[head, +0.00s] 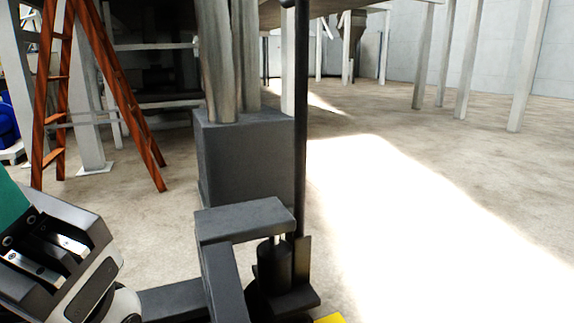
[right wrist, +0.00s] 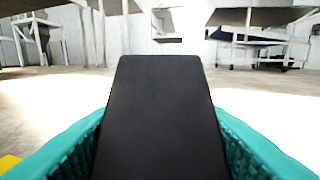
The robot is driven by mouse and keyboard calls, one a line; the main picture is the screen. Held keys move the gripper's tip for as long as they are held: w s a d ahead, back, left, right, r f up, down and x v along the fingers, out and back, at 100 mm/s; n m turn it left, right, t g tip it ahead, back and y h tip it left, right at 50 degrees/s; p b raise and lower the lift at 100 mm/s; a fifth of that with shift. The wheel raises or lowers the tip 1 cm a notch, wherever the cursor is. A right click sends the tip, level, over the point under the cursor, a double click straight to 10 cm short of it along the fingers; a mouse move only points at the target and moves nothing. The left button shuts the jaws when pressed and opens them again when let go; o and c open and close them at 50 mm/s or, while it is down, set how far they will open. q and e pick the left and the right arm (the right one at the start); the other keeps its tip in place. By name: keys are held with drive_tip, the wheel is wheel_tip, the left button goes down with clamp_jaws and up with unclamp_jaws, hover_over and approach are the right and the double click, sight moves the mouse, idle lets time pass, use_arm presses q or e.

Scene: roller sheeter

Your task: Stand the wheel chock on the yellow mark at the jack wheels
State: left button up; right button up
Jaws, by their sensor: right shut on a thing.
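A dark, tapering block, apparently the wheel chock (right wrist: 160,115), fills the middle of the right wrist view. My right gripper (right wrist: 163,150) is shut on it, with a teal finger on each side. The right gripper does not show in the head view. A yellow mark (head: 330,319) shows as a sliver at the bottom edge of the head view, beside the dark jack (head: 273,265). A yellow patch (right wrist: 9,162) also shows low left in the right wrist view. The jack's wheels are mostly cut off. My left gripper (head: 12,205) is at the lower left, apart from the jack; its teal fingers are largely out of frame.
The jack's black handle (head: 300,130) rises upright. Behind it, a grey block (head: 240,160) carries a machine leg. A wooden ladder (head: 115,90) stands at the left. The concrete floor (head: 420,200) at the right is clear and partly sunlit.

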drive_tip(key=a+r+n+t+y, duration=0.4)
drive_tip(key=r+y, duration=0.3)
drive_tip(key=r, duration=0.2)
drive_tip(key=a+r+n+t+y, duration=0.4)
drive_tip(key=a+r+n+y, duration=0.1)
drive_tip(key=r+n+y, duration=0.2)
drive_tip(key=shift+a+r+n+y, duration=0.25)
drive_tip(key=shift+r+y, duration=0.55)
drive_tip(key=shift+r, duration=0.55)
drive_tip(key=shift+d, duration=0.15)
